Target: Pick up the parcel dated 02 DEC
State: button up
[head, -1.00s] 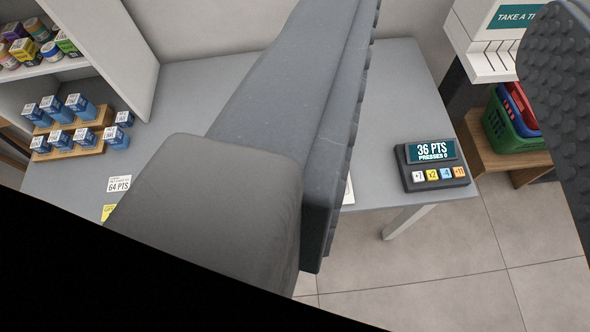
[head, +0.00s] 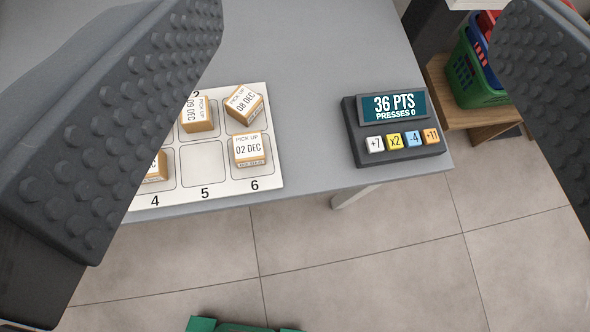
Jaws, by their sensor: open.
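The parcel dated 02 DEC (head: 248,148) is a small tan box with a white label. It stands on the white numbered board (head: 207,198), in the square marked 6. My gripper (head: 350,130) is open and empty. Its left finger covers the left part of the board and its right finger is at the right edge of the view. The parcel shows between the two fingers, nearer the left one, and neither finger is seen touching it.
Parcels dated 08 DEC (head: 244,104) and 09 DEC (head: 197,113) stand behind, with another (head: 156,168) partly hidden at square 4. Square 5 is empty. A points device (head: 397,130) sits right on the grey counter (head: 310,120). Baskets (head: 475,70) stand beyond.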

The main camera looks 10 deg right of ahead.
jog(key=w+f+n+g+y+b, duration=0.1)
jog(key=w+f+n+y+b, duration=0.2)
jog(key=f, duration=1.9)
jog(key=y+b, duration=0.1)
jog(key=b, duration=0.1)
send_near(252, 158)
jog(key=w+f, duration=0.1)
jog(key=w, duration=0.1)
jog(key=shift+m, duration=0.3)
jog(key=x, duration=0.8)
jog(key=shift+a+b, duration=0.3)
jog(key=shift+b, duration=0.1)
jog(key=shift+r+b+x, duration=0.15)
jog(key=shift+b+x, duration=0.15)
jog(key=shift+x, duration=0.95)
jog(key=shift+r+b+x, duration=0.2)
jog(key=shift+b+x, duration=0.1)
jog(key=shift+x, duration=1)
jog(key=shift+w+a, duration=0.1)
jog(key=shift+a, duration=0.1)
jog(key=shift+c, duration=0.3)
jog(key=c, duration=1)
